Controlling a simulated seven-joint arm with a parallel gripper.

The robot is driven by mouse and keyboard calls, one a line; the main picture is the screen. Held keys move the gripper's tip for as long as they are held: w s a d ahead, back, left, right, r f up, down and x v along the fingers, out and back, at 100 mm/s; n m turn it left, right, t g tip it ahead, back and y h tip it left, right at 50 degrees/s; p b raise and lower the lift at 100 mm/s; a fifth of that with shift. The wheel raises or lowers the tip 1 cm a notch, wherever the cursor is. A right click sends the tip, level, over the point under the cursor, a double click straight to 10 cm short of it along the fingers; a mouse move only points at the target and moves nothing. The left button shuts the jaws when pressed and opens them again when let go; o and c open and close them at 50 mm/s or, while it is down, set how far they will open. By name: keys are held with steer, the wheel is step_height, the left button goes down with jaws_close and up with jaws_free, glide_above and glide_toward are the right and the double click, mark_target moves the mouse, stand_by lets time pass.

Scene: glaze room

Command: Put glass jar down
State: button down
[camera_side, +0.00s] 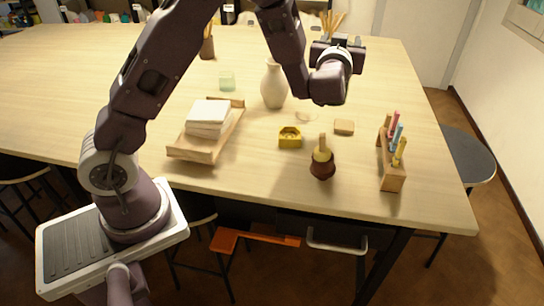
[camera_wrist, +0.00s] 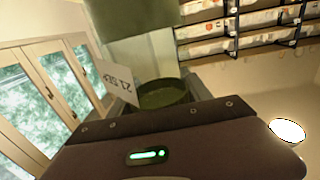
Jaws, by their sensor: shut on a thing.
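My gripper (camera_side: 338,43) is raised above the far right part of the table, with its jaws facing away from the side camera. It is shut on a dark green, round-rimmed thing (camera_wrist: 162,95) in the wrist view, which appears to be the glass jar. A white tag (camera_wrist: 115,79) reading "21 SEP" shows beside it, upside down. In the side view the held thing is mostly hidden by my wrist.
A pale vase (camera_side: 273,84) stands below and left of my gripper. Nearer are a wooden tray (camera_side: 190,153) with white tiles, a yellow box (camera_side: 290,137), a sponge-like block (camera_side: 344,127), a brown pot (camera_side: 322,168) and a tool rack (camera_side: 391,173). Bare tabletop lies at the front right.

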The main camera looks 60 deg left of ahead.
steer(key=s+d+f+n+g+y, duration=0.15)
steer(key=s+n+g+y, duration=0.65)
steer(key=s, duration=1.4)
step_height(320, 180, down, 9)
steer(key=m+h, duration=0.1)
steer(key=h, duration=0.1)
steer(key=shift+d+g, duration=0.15)
steer(key=shift+g, duration=0.15)
steer(key=shift+w, duration=0.15)
steer(key=shift+c, duration=2.3)
jaws_free()
steer(key=shift+f, duration=0.15)
